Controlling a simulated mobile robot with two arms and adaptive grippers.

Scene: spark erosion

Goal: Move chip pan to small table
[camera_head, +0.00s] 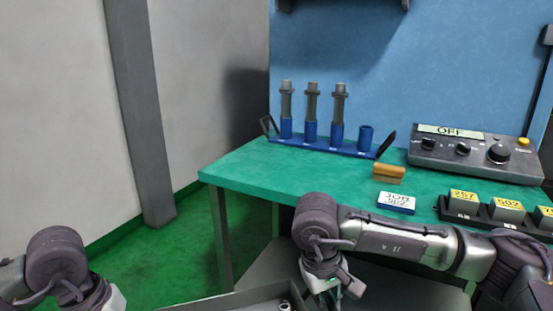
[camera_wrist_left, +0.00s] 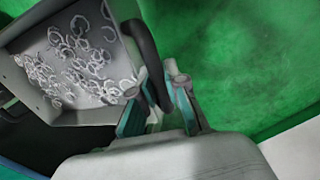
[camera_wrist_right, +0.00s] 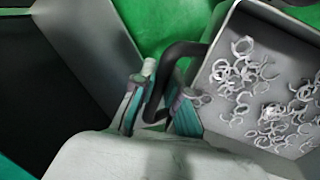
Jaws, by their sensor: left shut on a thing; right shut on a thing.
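The chip pan is a grey open tray holding many curled metal chips. In the head view only its rim (camera_head: 225,300) shows at the bottom edge. The left wrist view shows the pan (camera_wrist_left: 30,60) with a dark handle at its side, and my left gripper (camera_wrist_left: 160,100) is shut on that handle. In the right wrist view the pan (camera_wrist_right: 222,62) is at the right, and my right gripper (camera_wrist_right: 157,98) is shut on its other dark handle (camera_wrist_right: 180,52). In the head view both gripper fingers are hidden below the frame or behind my wrists. No small table can be made out for certain.
A grey post (camera_head: 140,110) stands left. Green floor (camera_head: 180,255) is open at the left.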

